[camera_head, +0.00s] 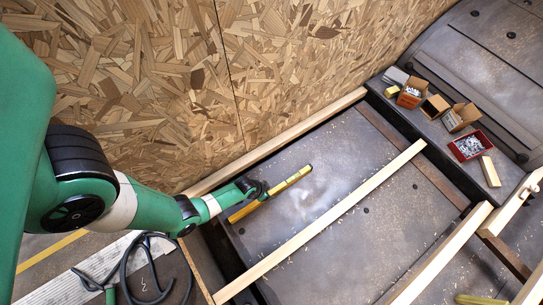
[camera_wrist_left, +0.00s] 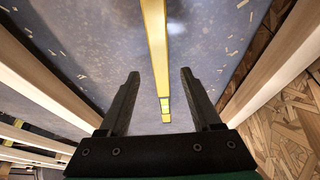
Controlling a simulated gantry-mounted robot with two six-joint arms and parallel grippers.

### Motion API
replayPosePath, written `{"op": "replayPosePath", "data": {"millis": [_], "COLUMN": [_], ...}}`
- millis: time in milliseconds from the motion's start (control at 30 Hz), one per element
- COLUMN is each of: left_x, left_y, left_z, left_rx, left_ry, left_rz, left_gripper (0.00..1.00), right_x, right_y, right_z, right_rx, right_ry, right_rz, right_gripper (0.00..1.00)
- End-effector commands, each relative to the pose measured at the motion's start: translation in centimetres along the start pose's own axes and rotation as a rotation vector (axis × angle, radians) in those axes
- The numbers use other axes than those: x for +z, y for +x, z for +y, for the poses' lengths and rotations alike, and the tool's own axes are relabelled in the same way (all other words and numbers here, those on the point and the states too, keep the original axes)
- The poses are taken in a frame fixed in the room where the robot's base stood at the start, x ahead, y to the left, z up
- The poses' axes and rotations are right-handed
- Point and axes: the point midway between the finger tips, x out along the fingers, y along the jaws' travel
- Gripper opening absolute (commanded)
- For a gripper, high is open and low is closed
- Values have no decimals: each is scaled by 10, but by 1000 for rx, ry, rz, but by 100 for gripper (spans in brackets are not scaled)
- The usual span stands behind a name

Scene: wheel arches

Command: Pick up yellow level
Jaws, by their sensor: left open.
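The yellow level (camera_head: 284,188) is a long narrow bar lying on the grey metal floor near the chipboard wall. In the left wrist view the level (camera_wrist_left: 155,50) runs lengthwise between my two fingers, with a small greenish vial near its lower end. My left gripper (camera_wrist_left: 160,80) is open around the line of the level, a finger on each side and a gap to each. In the head view my left gripper (camera_head: 258,190) is over the level and hides part of it. My right gripper is not in view.
A wooden batten (camera_head: 330,215) crosses the floor right of the level, and another (camera_head: 280,140) runs along the chipboard wall (camera_head: 180,80). Small boxes (camera_head: 411,92) and a red screw tray (camera_head: 468,146) stand at the upper right. Black cable (camera_head: 135,265) lies at lower left.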

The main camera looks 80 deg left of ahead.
Motion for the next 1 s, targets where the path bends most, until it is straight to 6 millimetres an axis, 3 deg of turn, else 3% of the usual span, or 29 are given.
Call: {"op": "replayPosePath", "data": {"millis": [67,367,667,1000], "left_x": [0,1,-1,-1], "left_y": [2,50,50,50], "left_z": [0,-1,-1,-1], "left_rx": [0,0,0,0], "left_ry": [0,0,0,0], "left_rz": [0,0,0,-1], "left_gripper": [65,65,63,2], "right_x": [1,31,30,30], "right_y": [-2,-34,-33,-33], "right_z": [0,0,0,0], "right_rx": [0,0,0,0], "right_ry": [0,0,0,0], "right_rz": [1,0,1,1], "right_gripper": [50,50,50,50]}}
